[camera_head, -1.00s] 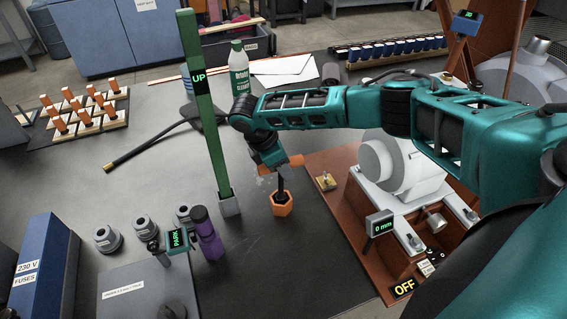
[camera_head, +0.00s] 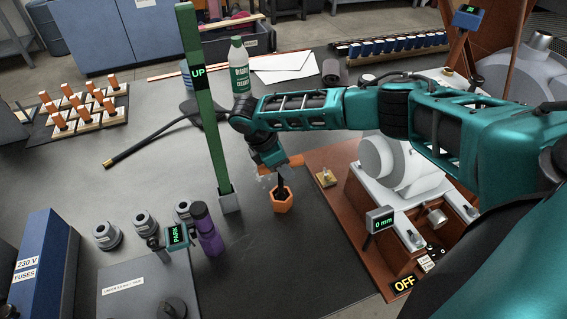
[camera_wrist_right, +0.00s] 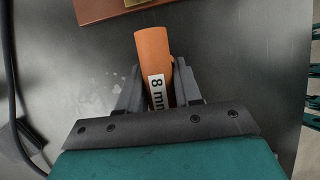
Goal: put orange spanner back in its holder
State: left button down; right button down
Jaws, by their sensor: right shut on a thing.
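The orange spanner (camera_wrist_right: 152,48) is a rounded bar with a white "8 mm" label in the right wrist view. My right gripper (camera_wrist_right: 158,85) is shut on it, with one dark finger at each side. The spanner's far end sticks out past the fingertips. In the head view my right gripper (camera_head: 279,180) points down over the dark mat. An orange hexagonal piece (camera_head: 283,203) with a dark centre shows at the fingertips; I cannot tell whether it belongs to the spanner. I cannot make out a spanner holder for certain. My left gripper is not in view.
A green post (camera_head: 203,110) marked UP stands just left of my right gripper. A brown machine base (camera_head: 330,205) is close on its right. A purple cylinder (camera_head: 207,232) and grey fittings stand front left. A rack (camera_head: 88,121) with orange-topped pegs is far left.

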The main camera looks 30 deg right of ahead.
jog(key=shift+f, duration=0.75)
jog(key=c, duration=0.7)
grip_release()
jog(key=v, duration=0.7)
jog(key=shift+a+r, duration=0.15)
jog(key=shift+r, duration=0.05)
